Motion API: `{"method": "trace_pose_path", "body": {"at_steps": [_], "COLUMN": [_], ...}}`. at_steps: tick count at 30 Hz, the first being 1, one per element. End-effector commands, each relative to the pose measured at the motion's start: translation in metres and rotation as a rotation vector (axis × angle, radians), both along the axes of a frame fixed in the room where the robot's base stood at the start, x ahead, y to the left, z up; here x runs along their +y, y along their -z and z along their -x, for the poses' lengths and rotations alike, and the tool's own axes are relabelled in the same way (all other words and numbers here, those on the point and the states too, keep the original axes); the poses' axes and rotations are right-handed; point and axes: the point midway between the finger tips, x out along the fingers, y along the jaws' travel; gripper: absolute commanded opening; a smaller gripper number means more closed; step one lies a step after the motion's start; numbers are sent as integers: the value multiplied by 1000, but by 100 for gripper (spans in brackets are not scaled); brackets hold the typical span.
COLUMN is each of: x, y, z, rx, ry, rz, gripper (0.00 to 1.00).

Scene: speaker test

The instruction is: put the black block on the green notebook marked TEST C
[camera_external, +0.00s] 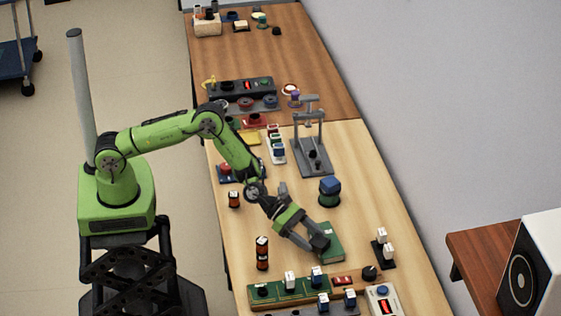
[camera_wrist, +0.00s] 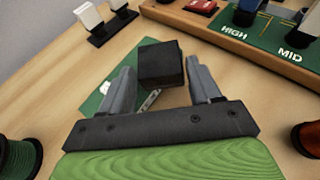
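The black block (camera_wrist: 160,62) sits between the two fingers of my gripper (camera_wrist: 161,72) in the wrist view, with a finger close against each side. In the external view the black block (camera_external: 319,243) is at the fingertips of my gripper (camera_external: 309,241), over the near-left part of the green notebook (camera_external: 333,249). The green notebook (camera_wrist: 101,101) lies flat on the table and shows beside and beneath the left finger in the wrist view. A small white mark is on its cover, too small to read. I cannot tell whether the block touches the cover.
A green panel (camera_external: 264,294) with white and blue blocks stands nearer the camera. A black stand (camera_external: 384,256) with white blocks is right of the notebook. A dark green spool with a blue block (camera_external: 329,190) stands behind it.

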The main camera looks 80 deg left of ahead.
Motion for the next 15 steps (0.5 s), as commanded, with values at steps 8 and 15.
{"method": "trace_pose_path", "body": {"at_steps": [8, 15], "x": [0, 12], "y": [-1, -11], "z": [0, 9], "rx": [0, 2], "ry": [0, -3], "rz": [0, -1], "gripper": [78, 78]}}
